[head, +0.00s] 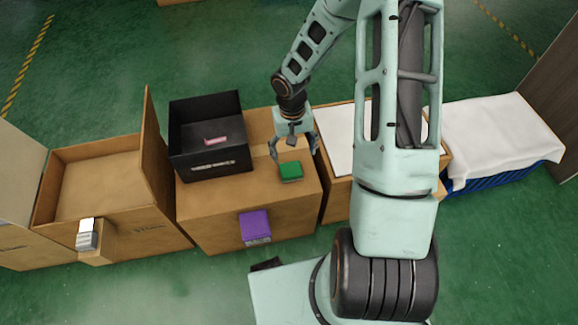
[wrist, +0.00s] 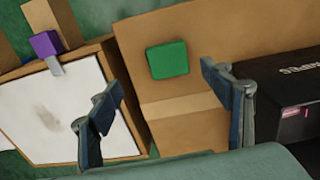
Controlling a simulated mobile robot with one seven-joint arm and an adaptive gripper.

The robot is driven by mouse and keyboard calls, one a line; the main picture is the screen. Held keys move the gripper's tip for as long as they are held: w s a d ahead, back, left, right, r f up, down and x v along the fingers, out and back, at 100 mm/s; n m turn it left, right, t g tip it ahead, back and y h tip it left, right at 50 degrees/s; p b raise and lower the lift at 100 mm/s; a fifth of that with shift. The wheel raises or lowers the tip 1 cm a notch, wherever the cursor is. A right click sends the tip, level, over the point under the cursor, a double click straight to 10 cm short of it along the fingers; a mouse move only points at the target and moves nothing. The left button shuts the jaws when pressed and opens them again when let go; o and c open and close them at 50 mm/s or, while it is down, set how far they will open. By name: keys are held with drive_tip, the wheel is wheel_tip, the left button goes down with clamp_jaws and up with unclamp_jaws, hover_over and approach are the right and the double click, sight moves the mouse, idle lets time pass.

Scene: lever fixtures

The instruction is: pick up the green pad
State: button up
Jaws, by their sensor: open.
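The green pad (head: 290,171) lies flat on top of a cardboard box (head: 215,205), in front of my gripper in the head view. In the wrist view the green pad (wrist: 167,60) shows whole, beyond and between the two fingers. My gripper (head: 293,150) is open and empty, just behind and above the pad. The fingers (wrist: 165,105) stand wide apart in the wrist view and do not touch the pad.
A black bin (head: 210,165) with a small pink item (head: 215,140) stands left of the pad. A purple block (head: 255,226) is on the box's front. An open carton (head: 95,180) stands left; a white-topped box (head: 342,135) and a cloth-covered blue crate (head: 500,180) stand right.

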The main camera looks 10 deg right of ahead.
drive_tip(key=b, duration=0.2)
hover_over(291, 169)
drive_tip(key=f, duration=0.5)
drive_tip(key=shift+s+a+f, duration=0.2)
drive_tip(key=shift+s+f, duration=0.05)
drive_tip(key=shift+f, duration=0.05)
drive_tip(key=f, duration=0.2)
drive_tip(key=f+b, duration=0.1)
drive_tip(key=f, duration=0.2)
drive_tip(key=shift+w+d+f+b, duration=0.15)
drive_tip(key=shift+w+f+b, duration=0.1)
drive_tip(key=shift+f+b, duration=0.15)
drive_tip(key=shift+c, duration=0.5)
drive_tip(key=c, duration=1.1)
drive_tip(key=shift+r, duration=0.15)
drive_tip(key=shift+c, duration=0.2)
